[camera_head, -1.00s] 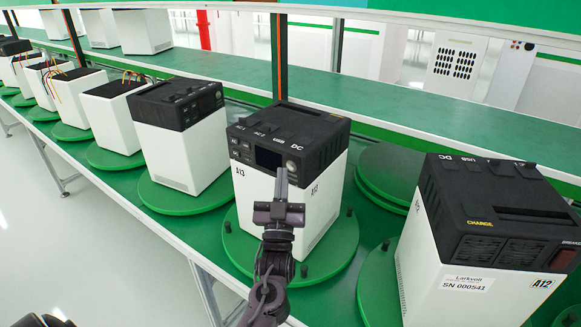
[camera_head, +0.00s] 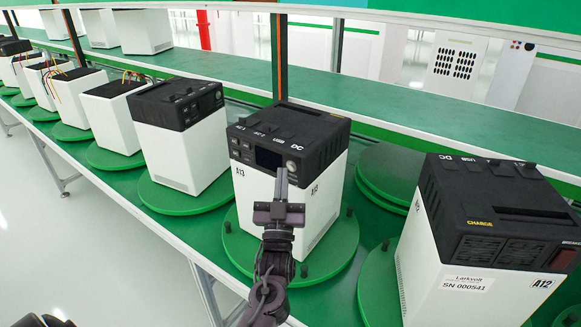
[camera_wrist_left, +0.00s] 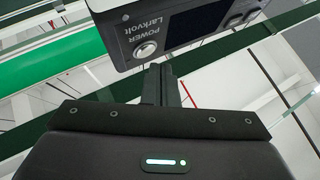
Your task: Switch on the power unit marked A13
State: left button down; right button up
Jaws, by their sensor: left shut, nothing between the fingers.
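The power unit marked A13 (camera_head: 270,205) is a white box with a black top, upright on a green round turntable plate (camera_head: 240,249). Its black front panel has a dark display and a round silver button (camera_head: 291,166). The left wrist view shows this button (camera_wrist_left: 145,49) beside the words POWER and Larkvolt. My left gripper (camera_head: 281,177) is shut and empty in front of the panel, its fingertips just below the button in the head view. In the wrist view the fingertips (camera_wrist_left: 158,70) are close to the button; I cannot tell whether they touch. My right gripper is not in view.
Unit A12 (camera_head: 475,240) stands close on the right. Another black-topped unit (camera_head: 180,140) stands to the left, with several more units beyond it. An empty green plate (camera_head: 385,170) lies behind, between A13 and A12. A long green shelf (camera_head: 400,104) runs behind the line.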

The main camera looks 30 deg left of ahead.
pick_arm(q)
jog(key=shift+w, duration=0.1)
dwell(0.3)
jog(key=shift+w, duration=0.4)
jog(key=shift+w+d+b, duration=0.1)
jog(key=shift+w+b, duration=0.15)
jog(key=shift+b, duration=0.1)
dwell(0.4)
jog(key=shift+s, duration=0.15)
jog(key=shift+s+p, duration=0.3)
jog(key=shift+s, duration=0.3)
jog(key=s, duration=0.1)
jog(key=s+p, duration=0.1)
jog(key=s, duration=0.3)
jog(key=shift+a+p, duration=0.25)
jog(key=shift+p, duration=0.15)
